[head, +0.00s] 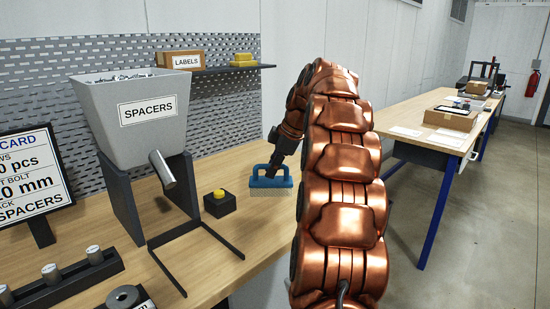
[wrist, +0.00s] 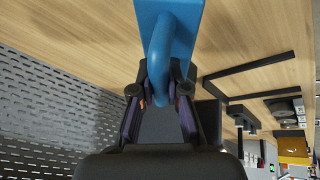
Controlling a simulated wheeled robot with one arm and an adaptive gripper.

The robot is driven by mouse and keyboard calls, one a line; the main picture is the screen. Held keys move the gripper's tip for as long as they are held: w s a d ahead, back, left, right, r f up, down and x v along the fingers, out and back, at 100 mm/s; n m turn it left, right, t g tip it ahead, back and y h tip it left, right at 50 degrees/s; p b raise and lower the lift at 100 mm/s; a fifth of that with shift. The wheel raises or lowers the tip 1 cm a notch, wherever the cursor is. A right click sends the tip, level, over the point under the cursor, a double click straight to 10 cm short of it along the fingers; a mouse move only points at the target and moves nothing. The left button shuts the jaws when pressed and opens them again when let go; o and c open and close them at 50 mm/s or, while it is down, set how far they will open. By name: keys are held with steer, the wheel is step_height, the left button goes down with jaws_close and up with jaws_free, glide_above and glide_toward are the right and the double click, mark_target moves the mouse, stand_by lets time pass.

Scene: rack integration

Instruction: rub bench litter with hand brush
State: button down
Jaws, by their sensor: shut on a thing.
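The hand brush is blue (head: 271,180) with an arched handle and pale bristles underneath. In the head view it is upright at the right part of the wooden bench (head: 238,163), with its bristles at or just above the top; I cannot tell if they touch. My gripper (head: 272,172) is above the brush and shut on its handle. In the wrist view the blue brush (wrist: 172,15) fills the top middle, its handle between the fingers of my gripper (wrist: 160,95). I make out no litter on the bench; the brush and my arm hide part of the top.
Left of the brush stand a black box with a yellow button (head: 220,203) and the grey spacers hopper (head: 140,115) on dark legs. A shelf (head: 215,70) with a labels box hangs on the perforated wall behind. A second bench (head: 420,115) stands at the right.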

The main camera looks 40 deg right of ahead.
steer(key=shift+r+p, duration=0.4)
steer(key=shift+r, duration=1.05)
